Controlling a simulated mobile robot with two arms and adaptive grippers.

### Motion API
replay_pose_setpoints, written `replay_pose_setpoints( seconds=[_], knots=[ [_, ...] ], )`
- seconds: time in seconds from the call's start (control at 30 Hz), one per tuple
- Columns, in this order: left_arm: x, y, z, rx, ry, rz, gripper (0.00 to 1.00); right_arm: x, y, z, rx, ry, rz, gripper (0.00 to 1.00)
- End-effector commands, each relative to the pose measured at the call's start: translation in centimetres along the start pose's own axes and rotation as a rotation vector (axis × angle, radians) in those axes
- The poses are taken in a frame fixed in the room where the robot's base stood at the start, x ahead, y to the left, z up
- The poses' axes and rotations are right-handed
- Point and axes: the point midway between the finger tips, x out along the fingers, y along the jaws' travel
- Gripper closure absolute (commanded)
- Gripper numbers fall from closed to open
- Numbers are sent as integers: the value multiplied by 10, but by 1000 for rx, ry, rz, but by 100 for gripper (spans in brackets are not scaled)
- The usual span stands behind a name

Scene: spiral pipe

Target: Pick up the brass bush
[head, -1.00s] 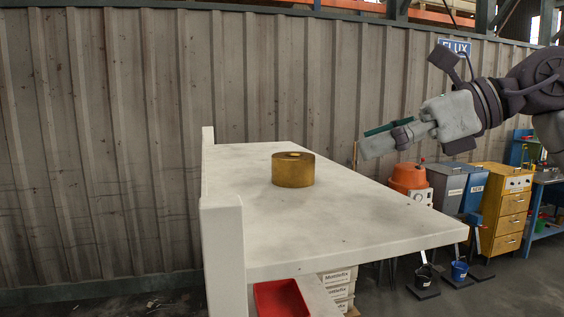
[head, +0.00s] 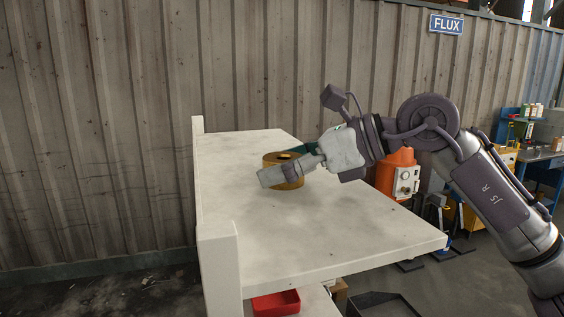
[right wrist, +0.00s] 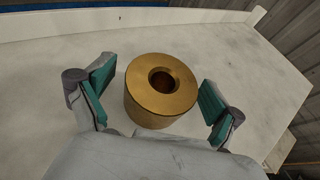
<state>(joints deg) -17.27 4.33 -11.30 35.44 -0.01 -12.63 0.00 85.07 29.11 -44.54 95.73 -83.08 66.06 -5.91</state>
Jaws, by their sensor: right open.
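The brass bush (head: 283,157) is a short, thick gold-brown cylinder with a hole in its top. It stands upright on the white table (head: 330,225). In the head view my right gripper (head: 278,172) is in front of the bush and hides part of it. In the right wrist view the bush (right wrist: 161,90) sits between the two open fingers of my right gripper (right wrist: 158,95), with a gap on each side. The green finger pads do not appear to touch it. My left gripper is not in view.
The table has a raised white edge at its left (head: 218,245). A red bin (head: 276,303) is below the tabletop. An orange and white machine (head: 400,175) stands beyond the table's right side. The tabletop in front of the bush is clear.

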Motion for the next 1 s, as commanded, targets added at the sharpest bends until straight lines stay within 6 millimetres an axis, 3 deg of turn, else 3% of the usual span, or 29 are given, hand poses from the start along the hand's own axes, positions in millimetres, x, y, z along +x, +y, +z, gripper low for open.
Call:
replay_pose_setpoints(
  seconds=[0.1, 0.57, 1.0],
  knots=[
    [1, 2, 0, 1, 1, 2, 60, 0, 0, -1, 0, 0, 0, 7],
    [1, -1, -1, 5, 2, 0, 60, 0, 0, 0, 0, 0, 0, 84],
    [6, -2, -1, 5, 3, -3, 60, -4, 0, 8, -2, -3, -1, 86]
  ],
)
